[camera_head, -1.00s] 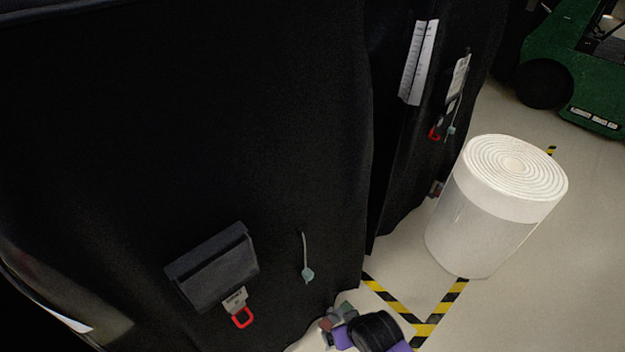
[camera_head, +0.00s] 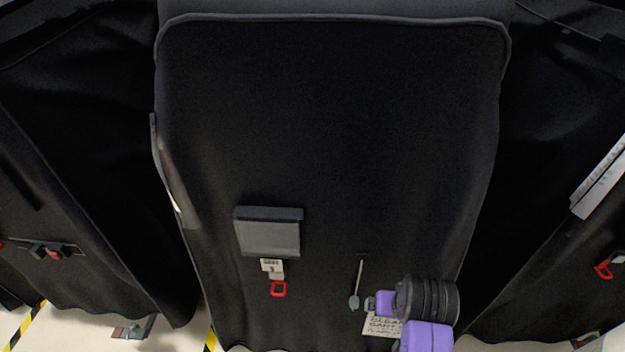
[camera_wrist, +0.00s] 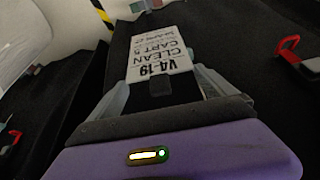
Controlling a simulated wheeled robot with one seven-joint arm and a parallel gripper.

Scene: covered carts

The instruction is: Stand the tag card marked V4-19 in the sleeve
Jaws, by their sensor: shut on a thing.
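My gripper (camera_head: 372,304) is at the lower right of the middle cart's black cover, shut on a white tag card (camera_head: 382,325). In the wrist view the card (camera_wrist: 158,50) sticks out from between the fingers (camera_wrist: 165,84). Its upside-down print reads V4-19, CLEAN and what looks like CART 5. A dark grey flapped pocket (camera_head: 269,235), which may be the sleeve, is on the cover, left of and above my gripper. Its flap looks down, and its inside is hidden. The card is apart from it.
A small tag with a red loop (camera_head: 279,289) hangs below the pocket. A cord with a teal end (camera_head: 355,302) hangs just left of my gripper. Covered carts stand on both sides. A white strip (camera_head: 600,180) is on the right one. Yellow-black tape (camera_head: 25,330) marks the floor.

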